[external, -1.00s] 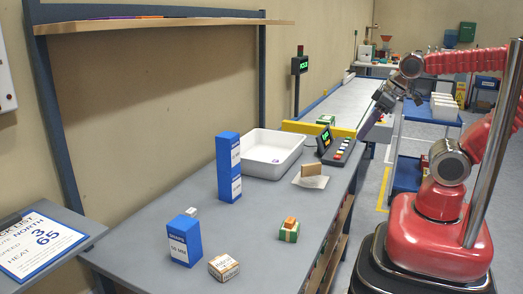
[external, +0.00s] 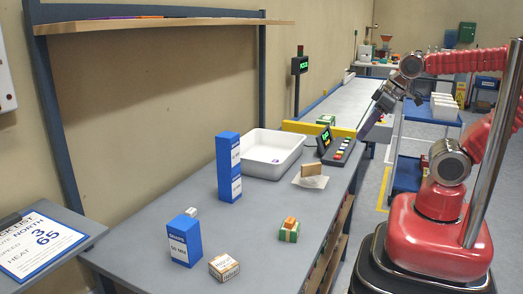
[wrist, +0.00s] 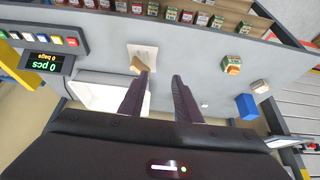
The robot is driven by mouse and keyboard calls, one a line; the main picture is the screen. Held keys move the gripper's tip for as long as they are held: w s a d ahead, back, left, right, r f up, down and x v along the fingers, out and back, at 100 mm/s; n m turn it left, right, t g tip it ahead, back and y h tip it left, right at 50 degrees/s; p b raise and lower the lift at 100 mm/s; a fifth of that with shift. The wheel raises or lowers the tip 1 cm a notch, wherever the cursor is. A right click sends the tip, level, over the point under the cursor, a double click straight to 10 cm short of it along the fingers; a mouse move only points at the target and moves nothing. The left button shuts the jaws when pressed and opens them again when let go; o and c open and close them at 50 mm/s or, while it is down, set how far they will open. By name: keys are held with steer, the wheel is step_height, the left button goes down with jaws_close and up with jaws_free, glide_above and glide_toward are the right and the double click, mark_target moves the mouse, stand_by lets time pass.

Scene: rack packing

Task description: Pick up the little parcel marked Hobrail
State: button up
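A little cardboard parcel (external: 224,267) with a printed white label sits at the near edge of the grey table; the print is too small to read surely as Hobrail. It also shows in the wrist view (wrist: 260,87) at the right, beside a blue box. A green box (external: 288,233) with a small orange-brown block on top stands to its right. A brown block (external: 312,170) stands on a white plate farther back. My gripper (wrist: 162,75) is open and empty, fingers apart. In the external view it hangs beyond the table's right edge, far from the cardboard parcel.
A blue box (external: 184,241) stands left of the cardboard parcel, with a small white block (external: 191,212) behind it.

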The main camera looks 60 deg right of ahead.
steer(key=shift+o, duration=0.6)
steer(key=o, duration=0.8)
steer(key=shift+o, duration=0.2)
steer(key=w+a+f+m+g+y, duration=0.1)
steer(key=w+a+f+m+y, duration=0.2)
steer(key=a, duration=0.6)
steer(key=w+a+f+m+g+y, duration=0.2)
steer(key=w+a+m+y, duration=0.2)
steer(key=a, duration=0.6)
steer(key=w+a+f+m+g+y, duration=0.1)
steer(key=w+a+f+m+y, duration=0.2)
steer(key=a, duration=0.6)
steer(key=w+a+f+m+t+y, duration=0.1)
steer(key=w+a+f+m, duration=0.2)
steer(key=f+m, duration=0.1)
steer(key=w+a+f+m+t+y, duration=0.1)
steer(key=w+a+f+m, duration=0.2)
steer(key=w+f+m, duration=0.1)
steer(key=w+a+f+m+t, duration=0.1)
steer(key=w+a+f+m, duration=0.3)
steer(key=shift+w+f+y, duration=0.1)
steer(key=shift+f+y, duration=0.2)
steer(key=shift+y, duration=0.1)
